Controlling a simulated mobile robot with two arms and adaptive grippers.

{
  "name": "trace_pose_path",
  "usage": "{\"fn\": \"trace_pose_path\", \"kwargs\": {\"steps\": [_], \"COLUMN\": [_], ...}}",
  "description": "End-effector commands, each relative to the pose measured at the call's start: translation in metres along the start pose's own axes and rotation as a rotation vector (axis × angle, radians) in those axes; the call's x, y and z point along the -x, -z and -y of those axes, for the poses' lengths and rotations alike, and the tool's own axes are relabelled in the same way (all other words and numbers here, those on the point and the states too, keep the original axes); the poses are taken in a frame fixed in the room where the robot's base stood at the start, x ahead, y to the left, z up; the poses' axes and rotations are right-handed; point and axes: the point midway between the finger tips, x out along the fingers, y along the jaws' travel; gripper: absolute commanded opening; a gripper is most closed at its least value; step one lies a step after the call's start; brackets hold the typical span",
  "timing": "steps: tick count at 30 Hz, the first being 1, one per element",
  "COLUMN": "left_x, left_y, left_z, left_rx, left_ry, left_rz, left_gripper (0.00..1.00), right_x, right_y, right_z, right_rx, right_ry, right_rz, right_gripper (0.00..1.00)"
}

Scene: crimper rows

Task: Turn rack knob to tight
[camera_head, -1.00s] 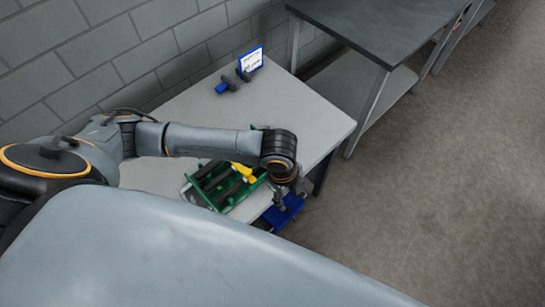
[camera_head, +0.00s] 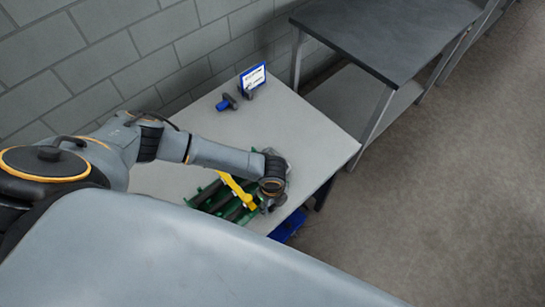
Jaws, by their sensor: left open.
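A green rack (camera_head: 210,199) with dark rods and a yellow bar or handle (camera_head: 236,190) lies on the near part of the light grey table (camera_head: 285,130). I cannot make out which part is the rack knob; my left arm hides part of the rack. My left gripper (camera_head: 270,205) is over the rack's right end, beside the yellow part, pointing down. It is small in the head view and mostly hidden by its own wrist, but is open. I cannot tell whether it touches the rack. My right gripper is not in view.
A small sign (camera_head: 253,77) and a blue-and-black tool (camera_head: 226,103) stand at the back of the table by the block wall. A blue object (camera_head: 288,226) is low at the table's front edge. A dark bench (camera_head: 385,35) is to the right; the table's middle is clear.

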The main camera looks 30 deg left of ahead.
Motion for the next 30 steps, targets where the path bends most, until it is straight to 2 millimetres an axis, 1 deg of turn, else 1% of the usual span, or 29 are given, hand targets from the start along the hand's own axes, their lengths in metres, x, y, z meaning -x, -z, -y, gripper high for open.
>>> {"fn": "trace_pose_path", "kwargs": {"steps": [3, 6, 16, 17, 18, 20, 21, 23, 24, 30], "left_x": [-0.012, -0.018, -0.02, -0.02, -0.02, -0.02, -0.02, -0.02, -0.02, -0.02], "left_y": [0.001, 0.001, 0.001, 0.001, 0.001, 0.001, 0.001, 0.001, 0.001, 0.001], "left_z": [0.0, 0.0, 0.0, 0.0, 0.0, 0.0, 0.0, 0.0, 0.0, 0.001], "left_rx": [0.0, -0.001, -0.001, -0.001, -0.001, -0.001, -0.001, -0.001, -0.001, 0.0], "left_ry": [-0.001, 0.0, 0.001, 0.001, 0.001, 0.001, 0.001, 0.0, 0.0, -0.009], "left_rz": [-0.001, -0.001, -0.001, -0.001, -0.001, -0.001, -0.001, -0.001, -0.001, -0.001], "left_gripper": [0.51, 0.51, 0.51, 0.45, 0.37, 0.25, 0.17, 0.04, 0.0, 0.0], "right_x": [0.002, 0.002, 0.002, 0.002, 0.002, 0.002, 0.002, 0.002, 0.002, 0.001], "right_y": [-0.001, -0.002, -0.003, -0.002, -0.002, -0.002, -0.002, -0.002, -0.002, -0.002], "right_z": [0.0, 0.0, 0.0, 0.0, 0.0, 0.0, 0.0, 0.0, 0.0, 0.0], "right_rx": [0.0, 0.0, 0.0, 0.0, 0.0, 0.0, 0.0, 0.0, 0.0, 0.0], "right_ry": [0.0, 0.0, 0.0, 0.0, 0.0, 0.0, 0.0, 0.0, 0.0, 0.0], "right_rz": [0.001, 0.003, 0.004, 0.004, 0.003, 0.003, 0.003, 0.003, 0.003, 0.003], "right_gripper": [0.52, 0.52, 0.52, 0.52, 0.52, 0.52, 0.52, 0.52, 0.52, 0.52]}}
